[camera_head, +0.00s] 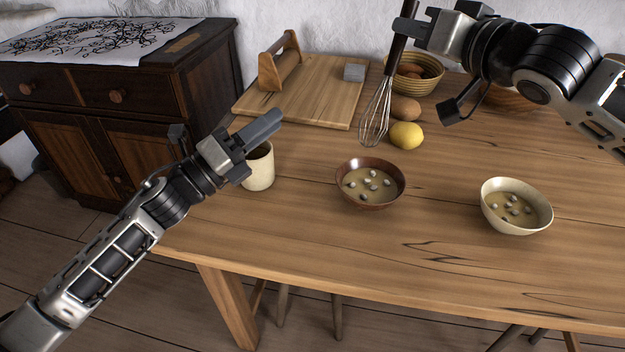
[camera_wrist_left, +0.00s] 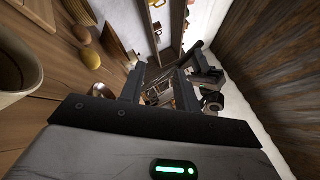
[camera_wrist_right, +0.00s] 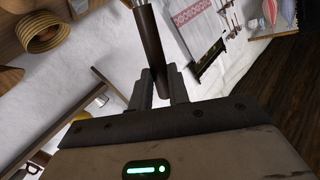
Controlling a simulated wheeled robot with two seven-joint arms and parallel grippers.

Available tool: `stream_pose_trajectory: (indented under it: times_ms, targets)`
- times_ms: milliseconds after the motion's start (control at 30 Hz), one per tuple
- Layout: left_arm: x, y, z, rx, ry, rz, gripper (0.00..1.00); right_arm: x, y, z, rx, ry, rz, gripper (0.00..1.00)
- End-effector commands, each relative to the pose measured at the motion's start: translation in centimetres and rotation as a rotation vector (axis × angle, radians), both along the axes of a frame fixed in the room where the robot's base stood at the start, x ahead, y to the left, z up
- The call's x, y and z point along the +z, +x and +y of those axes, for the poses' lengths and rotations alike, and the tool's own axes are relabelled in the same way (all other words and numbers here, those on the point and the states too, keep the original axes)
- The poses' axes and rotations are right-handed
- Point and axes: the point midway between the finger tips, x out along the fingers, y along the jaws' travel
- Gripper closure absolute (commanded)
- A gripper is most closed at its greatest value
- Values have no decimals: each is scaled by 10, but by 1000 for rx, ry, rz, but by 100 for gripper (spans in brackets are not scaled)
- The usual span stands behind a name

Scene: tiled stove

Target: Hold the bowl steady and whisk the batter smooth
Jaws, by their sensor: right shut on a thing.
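A brown bowl (camera_head: 347,193) with lumpy batter (camera_head: 366,184) stands on the table, left of a cream bowl (camera_head: 519,229) that also holds lumpy batter. My right gripper (camera_head: 400,28) is shut on the dark handle of the whisk (camera_head: 376,115), which also shows in the right wrist view (camera_wrist_right: 151,40). The whisk hangs wires down, above and behind the brown bowl, apart from it.
The cream cup (camera_head: 260,170) stands below my left gripper. A lemon (camera_head: 406,136), a brown egg (camera_head: 405,108) and a basket (camera_head: 424,87) sit behind the brown bowl. A wooden board (camera_head: 320,92) with a wooden carrier (camera_head: 280,64) lies at the back left. The table's front is clear.

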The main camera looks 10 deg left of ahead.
Motion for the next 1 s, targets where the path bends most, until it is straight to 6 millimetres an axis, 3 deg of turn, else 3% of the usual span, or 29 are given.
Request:
stream_pose_trajectory:
  times_ms: [33,100,200,400,667,1000]
  targets:
    - [-1,-4,-27,-53,184,-103,68,0,0,0,0,0,0,100]
    - [-12,-12,-56,-118,427,-243,68,0,0,0,0,0,0,100]
    - [-36,-23,-80,-204,737,-434,68,0,0,0,0,0,0,100]
    - [-80,-35,-88,-333,1155,-705,68,0,0,0,0,0,0,100]
    - [-101,-35,-91,-385,1301,-804,68,0,0,0,0,0,0,100]
    - [-122,-12,-144,-385,1295,-802,68,0,0,0,0,0,0,100]
